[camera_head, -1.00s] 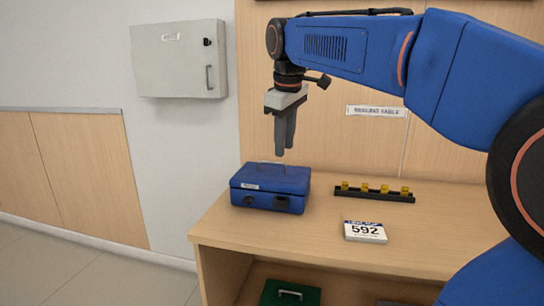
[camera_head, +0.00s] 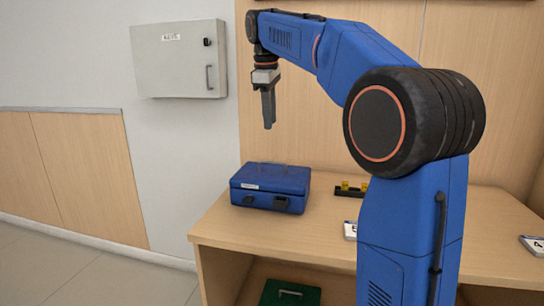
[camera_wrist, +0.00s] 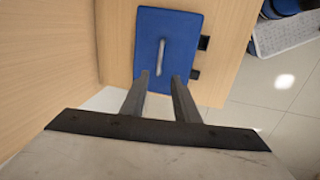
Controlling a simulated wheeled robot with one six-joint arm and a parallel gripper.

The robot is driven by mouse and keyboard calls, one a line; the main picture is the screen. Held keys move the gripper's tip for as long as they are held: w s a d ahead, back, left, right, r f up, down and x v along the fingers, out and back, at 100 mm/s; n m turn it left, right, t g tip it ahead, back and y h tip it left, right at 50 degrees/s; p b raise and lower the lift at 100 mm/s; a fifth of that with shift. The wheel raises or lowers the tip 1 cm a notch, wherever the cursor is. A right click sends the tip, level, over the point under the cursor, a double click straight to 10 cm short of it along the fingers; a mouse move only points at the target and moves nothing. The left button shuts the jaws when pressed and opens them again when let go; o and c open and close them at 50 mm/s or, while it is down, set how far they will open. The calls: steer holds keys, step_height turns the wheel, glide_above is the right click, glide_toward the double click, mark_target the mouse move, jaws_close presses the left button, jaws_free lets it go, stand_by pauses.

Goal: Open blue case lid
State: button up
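The blue case (camera_head: 271,187) stands shut on the left part of the wooden counter, with a handle on its lid and dark latches on its front. In the wrist view the lid (camera_wrist: 184,37) shows from above, with its grey handle (camera_wrist: 161,57) in the middle. My gripper (camera_head: 268,126) hangs pointing down above the case, clear of it. In the wrist view the gripper's two fingers (camera_wrist: 161,76) are apart with nothing between them; the case lies beyond their tips.
My arm hides part of the counter (camera_head: 225,228). A black strip with yellow pieces (camera_head: 350,187) and a number card (camera_head: 350,230) are partly covered. Another card (camera_head: 534,244) lies at right. A green case (camera_head: 290,293) sits below. A grey wall box (camera_head: 180,58) hangs at left.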

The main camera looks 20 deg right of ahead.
glide_above(272, 173)
step_height(272, 173, down, 14)
steer(key=shift+s+r, duration=0.15)
steer(key=shift+r, duration=0.1)
steer(key=shift+c, duration=0.7)
jaws_close()
